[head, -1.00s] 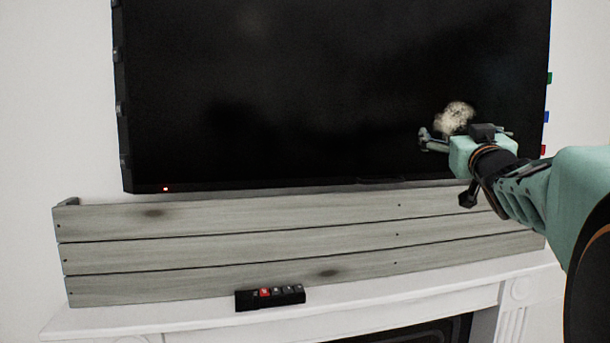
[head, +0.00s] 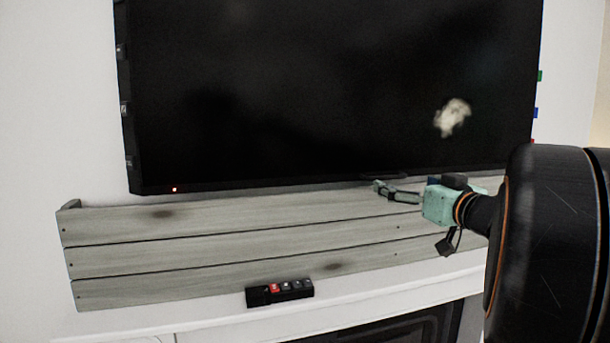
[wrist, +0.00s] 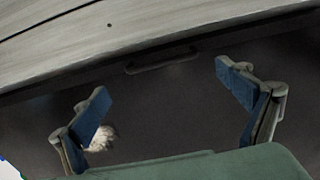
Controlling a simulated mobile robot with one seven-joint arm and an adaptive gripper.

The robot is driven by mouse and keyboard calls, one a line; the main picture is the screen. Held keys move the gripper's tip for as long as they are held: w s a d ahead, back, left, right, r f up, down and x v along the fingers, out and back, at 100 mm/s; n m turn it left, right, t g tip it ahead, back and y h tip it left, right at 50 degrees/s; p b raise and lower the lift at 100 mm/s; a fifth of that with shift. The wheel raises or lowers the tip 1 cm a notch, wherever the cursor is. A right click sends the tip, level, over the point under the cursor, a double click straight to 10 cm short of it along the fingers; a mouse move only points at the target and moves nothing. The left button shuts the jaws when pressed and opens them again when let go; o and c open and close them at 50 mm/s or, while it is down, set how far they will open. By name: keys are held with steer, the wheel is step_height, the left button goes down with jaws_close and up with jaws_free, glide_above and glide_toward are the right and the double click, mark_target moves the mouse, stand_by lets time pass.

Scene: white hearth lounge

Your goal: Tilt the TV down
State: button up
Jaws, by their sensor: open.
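The large black TV (head: 330,90) hangs on the white wall, with a small red light at its lower left corner. A dark handle (wrist: 160,62) runs along its bottom edge in the wrist view. My gripper (head: 384,190) is just below the TV's bottom edge in the head view, in front of the wooden planks. In the wrist view my gripper (wrist: 163,80) is open and empty, its two blue-padded fingers spread on either side of the handle's line. The handle appears ahead of the fingertips, apart from them. Its depth from the fingers is hard to tell.
Grey wooden planks (head: 220,255) stand below the TV, above a white mantel (head: 215,325). A small black block with a red key (head: 280,291) sits on the mantel edge. A pale blurry patch shows on the screen. Small coloured tabs line the TV's right edge.

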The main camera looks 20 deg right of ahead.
mark_target(390, 178)
steer(key=w, duration=0.7)
steer(key=shift+w, duration=0.25)
steer(key=shift+c, duration=0.7)
